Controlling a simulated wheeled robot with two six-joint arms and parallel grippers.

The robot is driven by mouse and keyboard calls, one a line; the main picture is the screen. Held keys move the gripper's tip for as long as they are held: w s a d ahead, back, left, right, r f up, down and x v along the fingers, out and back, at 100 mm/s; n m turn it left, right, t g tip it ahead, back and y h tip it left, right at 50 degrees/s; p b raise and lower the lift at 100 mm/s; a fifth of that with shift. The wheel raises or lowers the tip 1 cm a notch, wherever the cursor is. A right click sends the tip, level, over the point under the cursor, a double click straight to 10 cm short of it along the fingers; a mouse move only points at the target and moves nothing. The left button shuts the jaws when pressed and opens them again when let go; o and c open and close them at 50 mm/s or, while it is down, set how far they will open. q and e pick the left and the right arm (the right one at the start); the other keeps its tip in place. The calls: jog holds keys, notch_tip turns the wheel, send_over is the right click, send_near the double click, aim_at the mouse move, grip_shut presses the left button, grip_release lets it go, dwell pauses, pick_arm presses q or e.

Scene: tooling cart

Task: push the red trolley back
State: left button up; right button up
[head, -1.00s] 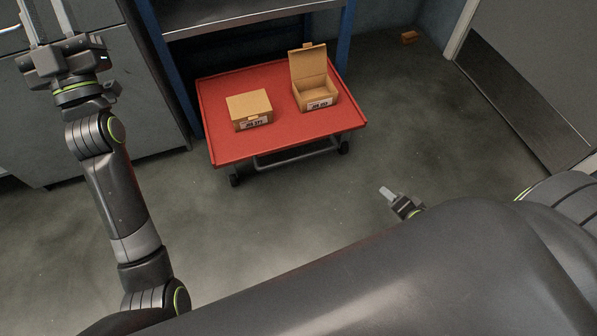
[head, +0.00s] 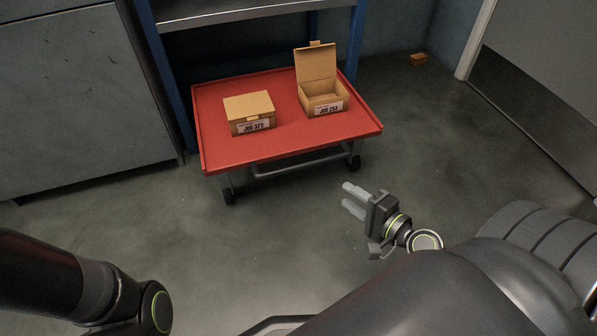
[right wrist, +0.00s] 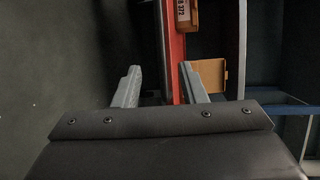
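The red trolley (head: 290,146) stands on dark wheels, its back part between the blue posts of a shelf rack. A closed cardboard box (head: 250,112) and an open-lidded cardboard box (head: 321,98) sit on its red top. My right gripper (head: 346,196) is open and empty, low in front of the trolley's right front corner and apart from it. In the right wrist view, the trolley's red edge (right wrist: 174,60) shows beyond and between the two spread fingers. My left gripper is out of view; only part of that arm shows at lower left.
The rack's blue posts (head: 166,75) flank the trolley, with a metal shelf (head: 240,14) above. A grey cabinet (head: 80,100) stands left, a door (head: 540,90) right. A small orange-brown box (head: 418,59) lies on the far floor. The floor in front is clear.

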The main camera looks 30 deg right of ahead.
jog(key=p, duration=0.2)
send_near(306, 167)
jog(key=x, duration=1)
jog(key=shift+w+f, duration=0.1)
jog(key=shift+w, duration=0.3)
grip_shut()
